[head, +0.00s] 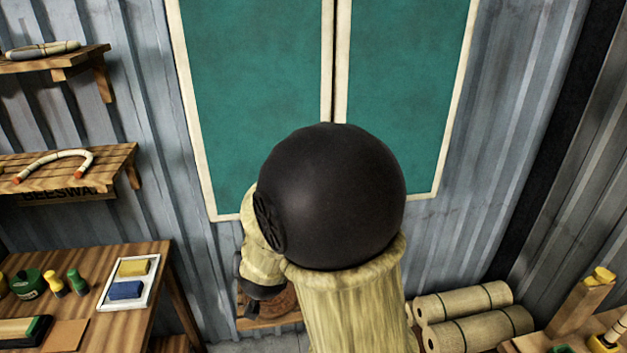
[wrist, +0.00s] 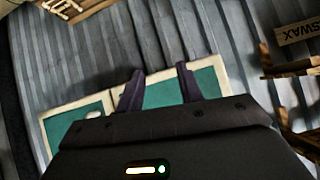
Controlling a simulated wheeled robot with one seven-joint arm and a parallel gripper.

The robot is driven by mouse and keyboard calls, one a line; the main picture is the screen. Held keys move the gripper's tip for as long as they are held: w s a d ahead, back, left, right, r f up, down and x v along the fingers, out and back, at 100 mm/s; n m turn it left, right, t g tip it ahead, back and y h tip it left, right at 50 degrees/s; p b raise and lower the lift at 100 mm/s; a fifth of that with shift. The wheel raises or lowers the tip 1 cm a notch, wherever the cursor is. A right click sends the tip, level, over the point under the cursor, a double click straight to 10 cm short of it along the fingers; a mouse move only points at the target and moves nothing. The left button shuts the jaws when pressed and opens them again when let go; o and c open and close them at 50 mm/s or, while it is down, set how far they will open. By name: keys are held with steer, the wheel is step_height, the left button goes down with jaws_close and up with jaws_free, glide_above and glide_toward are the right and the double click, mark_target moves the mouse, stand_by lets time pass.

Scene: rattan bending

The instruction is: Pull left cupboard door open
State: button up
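The cupboard's left door (head: 255,75) is a green panel in a cream frame in the head view. The right door (head: 405,85) stands beside it, with a narrow dark gap between them; both look closed. In the wrist view the larger green panel (wrist: 208,88) at right seems to be the left door, and a second panel (wrist: 75,122) lies at left. My gripper (wrist: 158,76) is open, its two dark fingers apart across the larger panel, with nothing seen between them. I cannot tell whether they touch it.
Wooden shelves (head: 70,165) project from the corrugated wall (head: 130,40) at left, one holding a bent rattan piece (head: 55,160). A workbench (head: 75,325) stands at lower left. Several rolls (head: 465,300) lie on the floor at lower right. A wooden shelf shows right in the wrist view (wrist: 290,68).

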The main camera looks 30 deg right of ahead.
steer(key=d+r+m+t+h, duration=0.1)
steer(key=d+r+m+h, duration=0.4)
steer(key=r+h, duration=0.4)
steer(key=shift+w+t+h, duration=0.25)
steer(key=shift+t+h, duration=0.15)
steer(key=shift+h, duration=0.8)
steer(key=shift+r, duration=0.1)
steer(key=p+x, duration=0.5)
steer(key=x, duration=1.1)
steer(key=shift+w+d, duration=0.55)
steer(key=shift+c, duration=0.3)
